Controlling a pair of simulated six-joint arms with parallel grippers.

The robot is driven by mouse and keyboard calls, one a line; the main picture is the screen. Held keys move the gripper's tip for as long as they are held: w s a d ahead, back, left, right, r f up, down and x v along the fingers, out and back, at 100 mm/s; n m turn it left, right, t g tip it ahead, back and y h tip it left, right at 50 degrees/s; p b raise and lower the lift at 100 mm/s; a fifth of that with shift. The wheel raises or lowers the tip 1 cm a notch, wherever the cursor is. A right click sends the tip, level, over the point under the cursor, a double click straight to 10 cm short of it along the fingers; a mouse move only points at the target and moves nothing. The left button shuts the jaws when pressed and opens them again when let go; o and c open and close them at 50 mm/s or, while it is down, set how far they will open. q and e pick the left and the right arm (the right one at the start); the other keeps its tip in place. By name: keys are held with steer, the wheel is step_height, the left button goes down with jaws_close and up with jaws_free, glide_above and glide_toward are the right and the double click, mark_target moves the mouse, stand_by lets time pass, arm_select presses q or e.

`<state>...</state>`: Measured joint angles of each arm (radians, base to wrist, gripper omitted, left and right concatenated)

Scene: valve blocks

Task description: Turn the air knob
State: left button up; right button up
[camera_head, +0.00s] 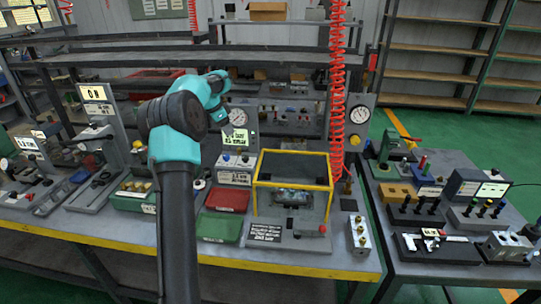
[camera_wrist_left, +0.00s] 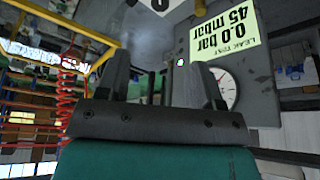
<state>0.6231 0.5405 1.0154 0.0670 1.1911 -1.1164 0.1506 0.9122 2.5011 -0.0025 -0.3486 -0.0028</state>
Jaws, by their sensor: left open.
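My left gripper (camera_wrist_left: 158,82) is open, with its two dark fingers apart and nothing seen held between them. In the head view the teal wrist of my left arm reaches over the bench, and the gripper (camera_head: 221,113) is small beside a round gauge (camera_head: 238,117). In the wrist view a leak test display (camera_wrist_left: 230,38) reads 0.0 bar and 45 mbar, and the gauge (camera_wrist_left: 228,88) sits just right of the fingers. A blurred grey surface lies beyond the fingertips. I cannot make out which part is the air knob. My right gripper is not in view.
A yellow-framed enclosure (camera_head: 257,180) stands right of the gripper, with a red coiled hose (camera_head: 338,80) hanging beside it. A small control box (camera_head: 236,168) sits below the display. A red tray (camera_head: 227,199) and a green tray (camera_head: 219,227) lie in front.

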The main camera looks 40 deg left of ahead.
mark_target(245, 157)
arm_select(q)
steer(key=shift+a+r, duration=0.1)
steer(key=shift+r, duration=0.15)
steer(key=x, duration=1.7)
steer(key=shift+w+f, duration=0.15)
steer(key=shift+f, duration=0.05)
steer(key=c, duration=0.9)
